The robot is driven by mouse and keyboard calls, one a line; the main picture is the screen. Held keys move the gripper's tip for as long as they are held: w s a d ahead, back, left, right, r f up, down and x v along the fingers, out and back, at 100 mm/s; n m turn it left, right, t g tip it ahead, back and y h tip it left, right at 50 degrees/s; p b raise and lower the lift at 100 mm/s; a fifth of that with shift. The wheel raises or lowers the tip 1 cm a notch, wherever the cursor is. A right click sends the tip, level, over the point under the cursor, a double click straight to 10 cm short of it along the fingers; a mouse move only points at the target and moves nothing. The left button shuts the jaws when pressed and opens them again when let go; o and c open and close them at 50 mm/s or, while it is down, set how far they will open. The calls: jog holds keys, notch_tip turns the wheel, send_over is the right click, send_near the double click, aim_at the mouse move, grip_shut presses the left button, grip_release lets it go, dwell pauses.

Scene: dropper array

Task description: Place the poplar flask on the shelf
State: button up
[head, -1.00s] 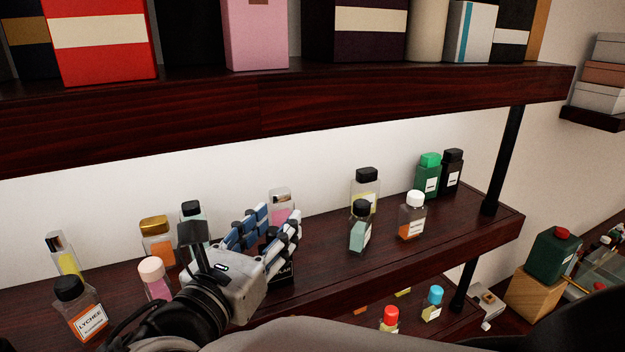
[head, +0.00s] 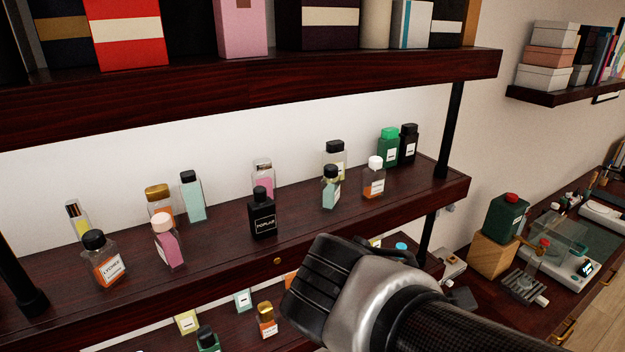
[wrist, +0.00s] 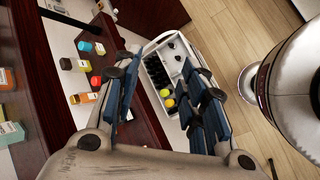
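The poplar flask (head: 263,216) is a black bottle with a black cap and a label reading POPLAR. It stands upright on the middle shelf (head: 225,253), near the front edge, in the head view. My gripper (wrist: 158,100) is in the wrist view with its two blue-padded fingers spread apart and nothing between them.
Other bottles stand around the flask: a lychee bottle (head: 104,260), a pink one (head: 168,242) and several at the right. A lower shelf holds small bottles (head: 266,318). A white tray (wrist: 172,75) sits below in the wrist view. A workbench (head: 560,295) is at the right.

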jog(key=s+a+f+m+y, duration=0.2)
jog(key=s+a+m+y, duration=0.2)
jog(key=m, duration=0.9)
jog(key=shift+s+f+t+y, duration=0.35)
jog(key=shift+s+y, duration=0.85)
jog(key=shift+s, duration=0.8)
jog(key=shift+a, duration=0.1)
